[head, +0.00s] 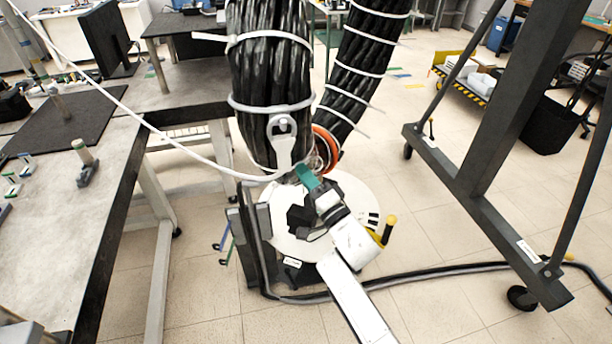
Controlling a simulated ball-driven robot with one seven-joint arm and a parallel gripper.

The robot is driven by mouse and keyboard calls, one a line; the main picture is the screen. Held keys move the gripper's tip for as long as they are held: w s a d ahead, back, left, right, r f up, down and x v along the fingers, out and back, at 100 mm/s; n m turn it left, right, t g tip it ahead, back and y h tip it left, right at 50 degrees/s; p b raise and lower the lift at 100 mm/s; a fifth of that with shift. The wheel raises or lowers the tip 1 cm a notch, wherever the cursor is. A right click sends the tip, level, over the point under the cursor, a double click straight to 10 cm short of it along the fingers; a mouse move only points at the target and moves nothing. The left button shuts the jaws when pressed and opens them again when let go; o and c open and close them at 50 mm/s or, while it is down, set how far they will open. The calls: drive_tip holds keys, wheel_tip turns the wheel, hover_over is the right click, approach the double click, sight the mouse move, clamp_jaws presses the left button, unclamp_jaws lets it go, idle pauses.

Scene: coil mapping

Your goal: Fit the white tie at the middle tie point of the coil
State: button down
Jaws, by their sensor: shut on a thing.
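The coil (270,75) is a thick bundle of black cables hanging at the top centre, banded by several white ties. A second length (355,70) slants off to its right. A white tie (283,140) with a ring-shaped head lies against the front of the coil's lower part, below a fitted band. Its lower end reaches my gripper (304,174), which shows teal at the tip and is shut on it. Whether this tie passes around the coil cannot be seen. The back of the coil is hidden.
An orange ring (327,148) sits beside the coil's lower end, above a round white base (355,195). A thin white cord (165,135) runs from upper left to the coil. A grey bench (75,200) stands left; a dark wheeled frame (490,190) stands right.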

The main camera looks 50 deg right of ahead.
drive_tip(key=shift+r, duration=0.1)
drive_tip(key=c, duration=1)
unclamp_jaws()
drive_tip(key=shift+c, duration=0.2)
drive_tip(key=b+v, duration=0.2)
drive_tip(key=v, duration=0.8)
drive_tip(key=shift+s+b, duration=0.3)
drive_tip(key=shift+s, duration=0.05)
drive_tip(key=shift+a+f, duration=0.1)
drive_tip(key=shift+f, duration=0.15)
